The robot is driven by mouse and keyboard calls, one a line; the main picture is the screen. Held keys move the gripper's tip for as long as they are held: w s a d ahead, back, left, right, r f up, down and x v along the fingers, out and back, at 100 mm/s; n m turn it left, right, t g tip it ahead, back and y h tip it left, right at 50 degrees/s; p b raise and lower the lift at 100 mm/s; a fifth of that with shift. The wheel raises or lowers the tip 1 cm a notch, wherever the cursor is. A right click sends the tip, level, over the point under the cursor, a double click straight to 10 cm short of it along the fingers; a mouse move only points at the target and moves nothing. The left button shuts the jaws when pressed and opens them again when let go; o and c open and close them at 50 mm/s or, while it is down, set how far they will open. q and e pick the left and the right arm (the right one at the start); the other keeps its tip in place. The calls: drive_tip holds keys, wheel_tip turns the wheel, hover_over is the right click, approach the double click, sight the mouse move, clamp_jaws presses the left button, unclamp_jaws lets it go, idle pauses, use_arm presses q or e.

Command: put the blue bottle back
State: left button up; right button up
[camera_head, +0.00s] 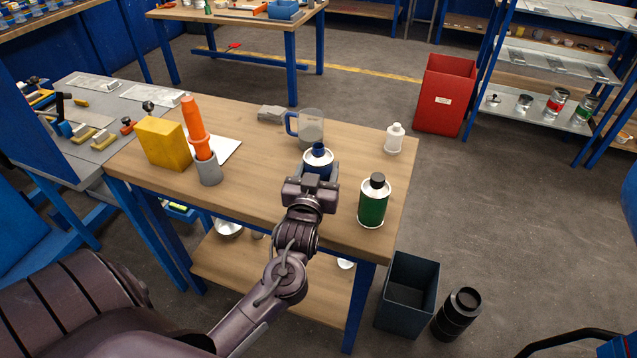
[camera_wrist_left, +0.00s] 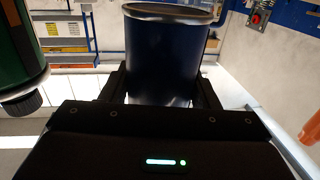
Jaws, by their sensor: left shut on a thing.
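The blue bottle (camera_head: 318,161), with a dark blue cap and a white shoulder, is upright over the wooden workbench (camera_head: 262,197). My left gripper (camera_head: 311,184) is shut on it from the near side and hides its lower part. In the left wrist view the dark blue body of the bottle (camera_wrist_left: 165,60) sits between the two fingers (camera_wrist_left: 163,88). I cannot tell whether its base touches the bench. My right gripper is not in view.
A white bottle (camera_head: 394,139), yellow block (camera_head: 163,143) and orange-topped grey cylinder (camera_head: 208,170) stand on the bench. A shelf (camera_head: 540,62) with cans and a red bin (camera_head: 445,95) are back right.

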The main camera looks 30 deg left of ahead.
use_arm(q)
wheel_tip(320, 180, down, 3)
drive_tip(key=shift+f, duration=0.7)
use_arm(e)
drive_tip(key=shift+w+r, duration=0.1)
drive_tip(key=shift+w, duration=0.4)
use_arm(q)
drive_tip(key=shift+f, duration=0.15)
drive_tip(key=o, duration=1.2)
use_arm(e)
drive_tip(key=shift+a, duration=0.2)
